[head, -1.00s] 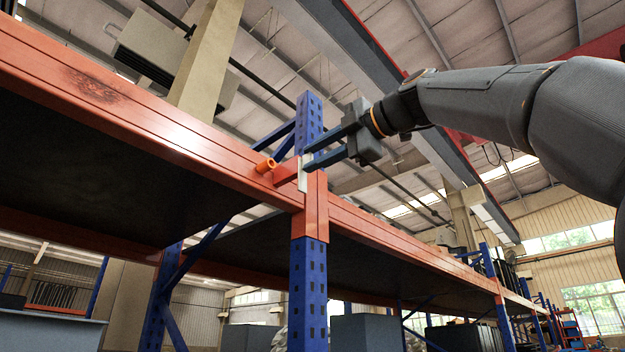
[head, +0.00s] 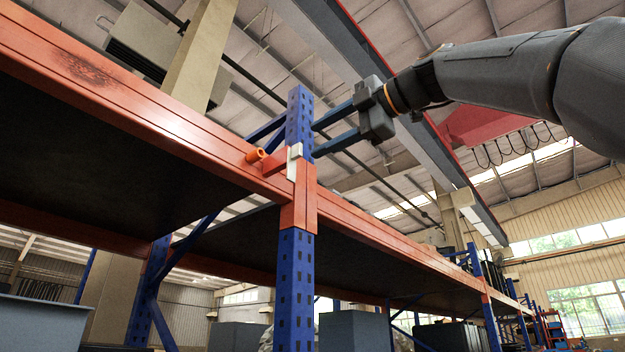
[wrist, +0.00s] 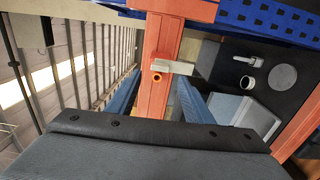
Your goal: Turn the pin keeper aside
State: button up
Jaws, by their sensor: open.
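A small off-white keeper (head: 295,157) sits at the joint of the orange beam (head: 150,122) and the blue upright (head: 296,265). It also shows in the wrist view as a pale bar (wrist: 172,67) pointing right. An orange hollow pin (head: 255,155) sticks out left of it, seen as a ring (wrist: 156,77) just below the bar in the wrist view. A red-orange bracket (head: 275,163) lies between pin and keeper. My gripper (head: 316,139) is open and empty, its two blue fingers right of the upright's top, apart from the keeper. The wrist view has the pin and keeper between the fingers.
The orange beam runs on to the right past the upright, toward another blue upright (head: 486,312). Dark shelf undersides lie below the beams. A blue diagonal brace (head: 180,247) stands behind. The space above the beam around my gripper looks clear.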

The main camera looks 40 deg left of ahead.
jog(key=shift+d+b, duration=0.3)
jog(key=shift+d, duration=0.95)
